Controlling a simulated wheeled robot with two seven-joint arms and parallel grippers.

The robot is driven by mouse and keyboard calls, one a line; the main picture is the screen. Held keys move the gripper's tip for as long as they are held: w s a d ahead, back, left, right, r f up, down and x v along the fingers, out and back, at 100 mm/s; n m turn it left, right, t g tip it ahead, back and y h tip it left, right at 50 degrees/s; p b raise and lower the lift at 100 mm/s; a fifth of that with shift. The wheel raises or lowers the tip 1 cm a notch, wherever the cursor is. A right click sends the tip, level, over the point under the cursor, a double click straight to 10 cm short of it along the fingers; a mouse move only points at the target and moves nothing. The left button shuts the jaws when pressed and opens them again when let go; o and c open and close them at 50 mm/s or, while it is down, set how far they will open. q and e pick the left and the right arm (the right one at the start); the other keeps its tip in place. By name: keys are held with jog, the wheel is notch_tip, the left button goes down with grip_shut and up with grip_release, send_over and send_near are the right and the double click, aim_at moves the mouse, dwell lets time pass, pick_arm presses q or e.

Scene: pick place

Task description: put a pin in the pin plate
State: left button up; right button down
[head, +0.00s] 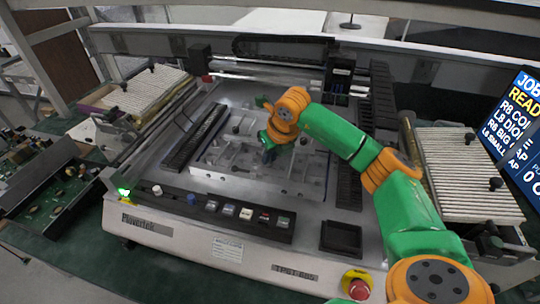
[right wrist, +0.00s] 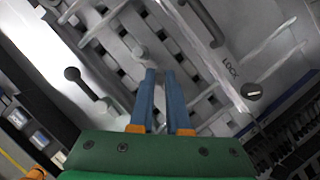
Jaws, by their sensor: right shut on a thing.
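The pin plate (head: 222,158) is a pale metal plate with slots and fittings, lying in the middle of the bench machine. In the right wrist view the slotted metal surface (right wrist: 205,75) fills the middle, beyond my fingers. My right gripper (head: 268,155) is over the plate and points down at it. In the right wrist view its two blue fingers (right wrist: 159,72) are nearly together, with a narrow gap. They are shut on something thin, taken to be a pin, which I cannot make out. A short grey post stands just beyond the fingertips. My left gripper is not in view.
A button panel (head: 225,208) runs along the machine's front. A small black tray (head: 340,238) and a red stop button (head: 358,289) are at front right. Slatted racks stand at left (head: 148,90) and right (head: 465,175). A dark rail (head: 195,138) borders the plate's left.

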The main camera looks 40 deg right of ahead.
jog(key=c, duration=0.8)
grip_release()
jog(key=c, duration=0.4)
jog(key=shift+o, duration=0.2)
notch_tip(320, 180, up, 7)
jog(key=p, duration=0.6)
